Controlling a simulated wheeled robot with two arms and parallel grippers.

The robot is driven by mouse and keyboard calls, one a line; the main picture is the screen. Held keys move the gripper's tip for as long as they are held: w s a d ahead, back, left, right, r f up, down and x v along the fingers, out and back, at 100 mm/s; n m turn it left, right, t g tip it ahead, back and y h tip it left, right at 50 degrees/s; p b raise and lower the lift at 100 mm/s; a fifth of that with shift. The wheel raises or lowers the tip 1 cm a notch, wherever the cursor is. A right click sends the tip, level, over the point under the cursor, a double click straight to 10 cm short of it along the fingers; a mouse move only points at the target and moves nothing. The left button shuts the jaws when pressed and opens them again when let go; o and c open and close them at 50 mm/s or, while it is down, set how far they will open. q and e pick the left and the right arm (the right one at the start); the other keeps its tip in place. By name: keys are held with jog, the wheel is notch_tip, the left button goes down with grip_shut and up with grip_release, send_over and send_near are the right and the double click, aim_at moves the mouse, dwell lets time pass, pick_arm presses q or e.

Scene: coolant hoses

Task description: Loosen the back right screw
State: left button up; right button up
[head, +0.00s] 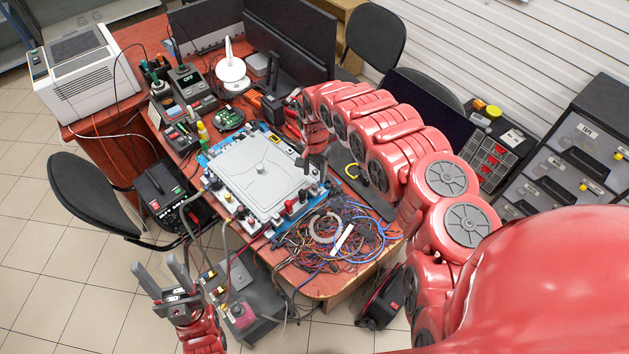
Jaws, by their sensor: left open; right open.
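A pale grey flat plate unit (262,172) with a raised round boss in its middle lies on a blue mat on the red table. Small fittings line its edges, some with red or black caps. Its corner screws are too small to make out. My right gripper (313,164) is open at the unit's right edge, near its back right corner, with its dark fingers pointing down. It and its arm hide part of that corner, and I cannot tell whether it touches anything. My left gripper (158,268) is open and empty, off the table's front left side.
A tangle of wires (335,236) covers the table's front right corner. Bottles (202,131), a green circuit board (229,118) and a soldering station (185,76) stand behind the unit. A black monitor (291,38) stands at the back. A black chair (90,190) is at the left.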

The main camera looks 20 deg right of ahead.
aim_at(315, 185)
jog(key=f, duration=0.3)
jog(key=shift+w+a+f, duration=0.15)
jog(key=shift+a+f, duration=0.05)
jog(key=shift+f, duration=0.05)
jog(key=shift+d+f, duration=0.1)
jog(key=shift+f, duration=0.9)
jog(key=shift+d, duration=0.1)
